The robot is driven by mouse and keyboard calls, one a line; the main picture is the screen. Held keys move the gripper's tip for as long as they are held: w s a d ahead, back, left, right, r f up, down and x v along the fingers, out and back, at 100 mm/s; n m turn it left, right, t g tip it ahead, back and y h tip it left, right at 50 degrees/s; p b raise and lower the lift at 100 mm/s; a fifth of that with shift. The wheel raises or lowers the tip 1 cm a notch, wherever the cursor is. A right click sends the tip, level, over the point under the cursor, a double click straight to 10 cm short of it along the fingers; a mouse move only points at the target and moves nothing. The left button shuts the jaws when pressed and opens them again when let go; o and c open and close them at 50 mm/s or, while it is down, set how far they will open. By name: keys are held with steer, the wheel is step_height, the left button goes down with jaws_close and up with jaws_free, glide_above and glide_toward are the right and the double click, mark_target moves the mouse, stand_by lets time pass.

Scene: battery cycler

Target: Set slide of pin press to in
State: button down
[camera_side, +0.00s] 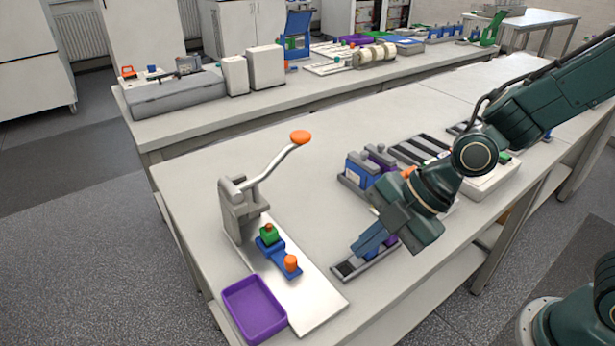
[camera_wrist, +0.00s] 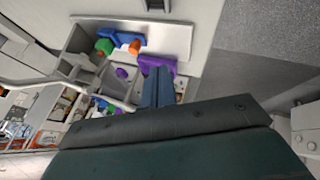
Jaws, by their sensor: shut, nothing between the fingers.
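The pin press (camera_side: 240,206) is a grey column on a pale base plate (camera_side: 312,298), with a raised lever ending in an orange knob (camera_side: 300,137). Its blue slide (camera_side: 276,255) lies on the plate, extending from the column toward the front. An orange knob (camera_side: 291,263) stands on the slide's front end, and a green block (camera_side: 269,234) sits at its column end. The wrist view shows the slide (camera_wrist: 125,37), its orange knob (camera_wrist: 135,47) and the green block (camera_wrist: 104,46). My gripper (camera_side: 360,247) is shut and empty, right of the slide and apart from it.
A purple tray (camera_side: 254,308) stands left of the base plate. A dark rack (camera_side: 352,268) with a purple piece lies below my gripper. Blue and purple blocks (camera_side: 362,170) stand behind it. The table between press and blocks is clear.

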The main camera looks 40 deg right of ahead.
mark_target(279, 258)
steer(key=shift+s+d, duration=0.1)
steer(key=shift+s, duration=0.15)
steer(key=shift+f, duration=0.1)
steer(key=shift+x, duration=4.9)
steer(key=shift+w+a, duration=0.2)
steer(key=shift+w, duration=0.5)
steer(key=shift+w+a, duration=0.2)
steer(key=shift+w, duration=0.5)
steer(key=shift+w+a, duration=0.25)
steer(key=shift+w, duration=0.4)
steer(key=shift+w, duration=2.55)
